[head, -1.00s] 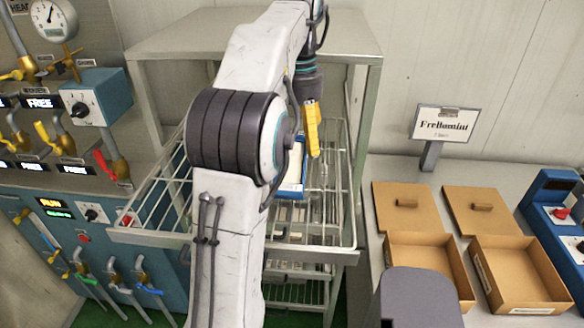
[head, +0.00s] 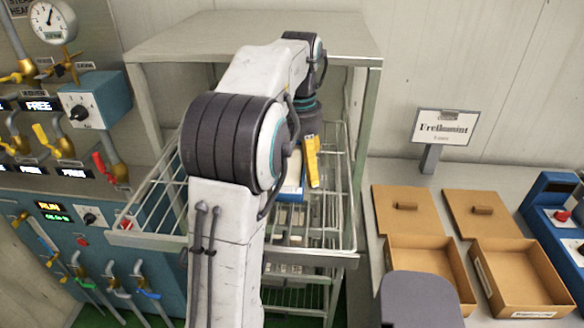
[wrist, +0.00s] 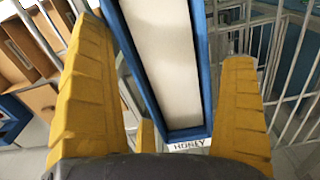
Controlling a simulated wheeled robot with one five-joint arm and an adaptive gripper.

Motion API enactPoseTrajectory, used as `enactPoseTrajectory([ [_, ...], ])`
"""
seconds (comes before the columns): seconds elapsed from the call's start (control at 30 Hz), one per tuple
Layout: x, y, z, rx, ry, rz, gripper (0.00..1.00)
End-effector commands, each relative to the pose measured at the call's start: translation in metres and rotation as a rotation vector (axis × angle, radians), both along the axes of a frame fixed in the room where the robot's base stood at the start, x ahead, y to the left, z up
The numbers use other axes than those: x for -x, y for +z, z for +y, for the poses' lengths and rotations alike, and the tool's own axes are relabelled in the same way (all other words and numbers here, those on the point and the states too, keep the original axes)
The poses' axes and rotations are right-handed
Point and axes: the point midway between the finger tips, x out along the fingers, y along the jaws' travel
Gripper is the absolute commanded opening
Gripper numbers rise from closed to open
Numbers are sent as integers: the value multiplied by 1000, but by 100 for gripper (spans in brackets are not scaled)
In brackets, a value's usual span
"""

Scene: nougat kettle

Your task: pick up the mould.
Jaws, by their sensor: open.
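The mould (wrist: 170,60) is a long blue-edged tray with a pale white inside, and a label reading "HONEY" is at its near end in the wrist view. In the head view it (head: 291,190) lies in the wire rack drawer, mostly hidden behind my arm. My gripper (wrist: 163,60) is open, with one yellow finger on each side of the mould in the wrist view. The right finger looks closer to the mould than the left. I cannot tell whether either finger touches it. In the head view one yellow finger (head: 312,161) shows just right of the mould.
The pulled-out wire drawer (head: 347,225) has raised rails, under a metal rack top (head: 200,38). Two open cardboard boxes (head: 520,280) and their lids (head: 408,208) are on the right bench by a sign (head: 442,127). A valve panel (head: 110,195) stands at left.

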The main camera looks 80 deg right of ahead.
Motion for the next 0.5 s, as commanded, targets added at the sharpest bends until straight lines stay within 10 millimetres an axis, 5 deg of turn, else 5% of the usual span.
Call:
enactPoseTrajectory([
  [0.2,0,0,0,0,0,0,100],
  [0.5,0,0,0,0,0,0,73],
])
